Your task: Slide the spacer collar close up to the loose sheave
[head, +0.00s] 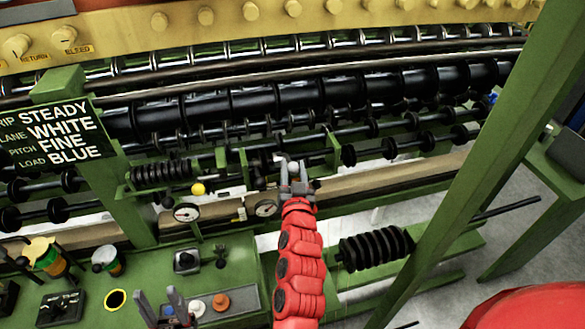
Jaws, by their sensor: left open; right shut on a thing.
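My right gripper (291,168) is at the end of the red arm, at a thin horizontal rod in the middle of the machine. It is shut on a small pale grey piece (280,160) at the rod, which looks like the spacer collar; the fingers partly cover it. My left gripper (158,297) is low in the view, open and empty, over the green console. I cannot tell for sure which part is the loose sheave; a black disc (348,154) sits on the rod line to the right, past a green bracket.
A black coil (160,171) is on the rod line at the left. Two round gauges (187,212) sit below the rod. A green post (470,150) slants across the right. A sign (62,135) stands at the left. A ribbed black spool (375,247) lies at lower right.

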